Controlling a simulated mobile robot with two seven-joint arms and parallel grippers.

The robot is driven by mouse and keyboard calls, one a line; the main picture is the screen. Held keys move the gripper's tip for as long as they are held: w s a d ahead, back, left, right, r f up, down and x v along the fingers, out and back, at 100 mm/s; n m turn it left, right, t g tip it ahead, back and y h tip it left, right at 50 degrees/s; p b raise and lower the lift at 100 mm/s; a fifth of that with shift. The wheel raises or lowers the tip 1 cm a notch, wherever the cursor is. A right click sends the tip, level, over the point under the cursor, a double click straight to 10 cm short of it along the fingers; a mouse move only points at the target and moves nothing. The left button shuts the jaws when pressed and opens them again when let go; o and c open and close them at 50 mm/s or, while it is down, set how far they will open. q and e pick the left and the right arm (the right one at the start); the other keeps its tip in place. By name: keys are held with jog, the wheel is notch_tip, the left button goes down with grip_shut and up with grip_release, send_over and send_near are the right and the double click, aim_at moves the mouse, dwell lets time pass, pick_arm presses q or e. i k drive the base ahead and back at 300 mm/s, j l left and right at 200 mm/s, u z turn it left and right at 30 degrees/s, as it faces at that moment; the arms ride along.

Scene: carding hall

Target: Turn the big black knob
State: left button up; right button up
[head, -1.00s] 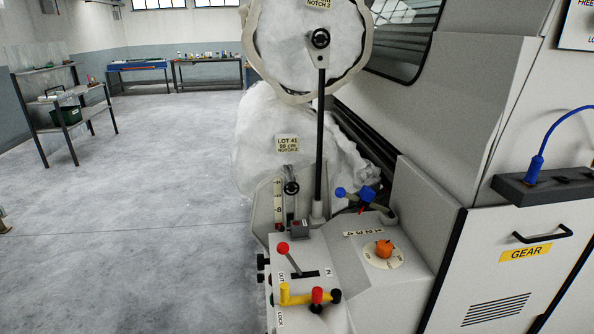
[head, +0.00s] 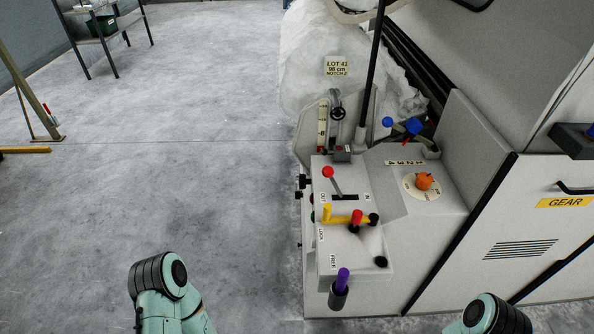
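A black knob (head: 305,181) sticks out from the left side of the machine's grey control box (head: 337,263), near its top edge. A smaller black knob (head: 298,195) sits just below it. Both are seen from above and partly side-on. A black handwheel (head: 338,113) stands behind the box top, and a round black piece (head: 381,262) sits at the box's front right. I cannot tell for certain which is the big one meant. Only teal and black links of my two arms show at the bottom edge; neither gripper is in view.
The box top carries a red-tipped lever (head: 328,172), a yellow handle (head: 342,218) with a red knob and an orange dial (head: 424,182). The floor (head: 200,170) left of the box is clear. A shelf rack (head: 105,20) stands far left.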

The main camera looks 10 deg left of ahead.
aim_at(303, 181)
jog(key=j+z, duration=0.2)
jog(key=j, duration=0.8)
jog(key=j+z, duration=0.1)
jog(key=z, duration=0.3)
jog(key=i+j+z, duration=0.1)
jog(key=z, duration=0.25)
jog(key=i+j+z, duration=0.15)
jog(key=j, duration=0.2)
jog(key=i+j+z, duration=0.2)
jog(key=j+z, duration=0.15)
jog(key=j, duration=0.3)
jog(key=i+j, duration=0.1)
jog(key=j, duration=0.45)
jog(key=i+j+z, duration=0.1)
jog(key=j, duration=0.4)
